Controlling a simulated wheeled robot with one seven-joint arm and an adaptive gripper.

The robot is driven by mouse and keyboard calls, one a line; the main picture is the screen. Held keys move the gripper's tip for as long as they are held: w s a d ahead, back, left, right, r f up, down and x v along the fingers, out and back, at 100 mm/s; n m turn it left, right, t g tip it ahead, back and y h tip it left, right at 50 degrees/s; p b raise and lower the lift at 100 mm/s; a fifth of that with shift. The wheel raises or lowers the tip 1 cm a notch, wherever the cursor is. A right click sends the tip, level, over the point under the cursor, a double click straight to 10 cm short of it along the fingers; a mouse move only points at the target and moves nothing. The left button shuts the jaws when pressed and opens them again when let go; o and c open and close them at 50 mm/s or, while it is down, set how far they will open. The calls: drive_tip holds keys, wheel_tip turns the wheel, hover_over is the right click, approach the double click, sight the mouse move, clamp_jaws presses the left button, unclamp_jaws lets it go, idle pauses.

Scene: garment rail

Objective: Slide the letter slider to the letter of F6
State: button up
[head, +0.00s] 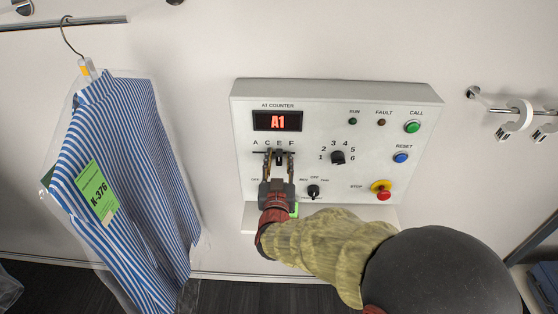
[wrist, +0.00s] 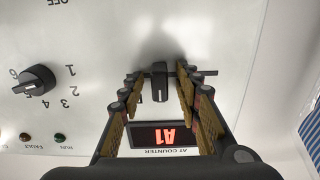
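The white control panel (head: 330,115) on the wall has a letter slider with a dark knob (head: 278,155). The row of letters above it reads A, C, E, F, and the knob appears below E. The counter display (head: 277,121) reads A1. My gripper (head: 278,165) is open, with one finger on each side of the knob. In the wrist view, which is upside down, the slider knob (wrist: 159,82) stands between the fingers of my gripper (wrist: 159,85), with a gap on both sides. The number dial (head: 337,157) has figures 1 to 6 around it.
A smaller selector knob (head: 313,191) sits below the dial. A green call button (head: 412,127), a blue reset button (head: 401,158) and a red stop button (head: 383,190) are at the panel's right. A bagged striped shirt (head: 130,180) hangs left, apart from the panel.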

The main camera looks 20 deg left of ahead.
drive_tip(key=c, duration=0.3)
clamp_jaws()
idle(0.7)
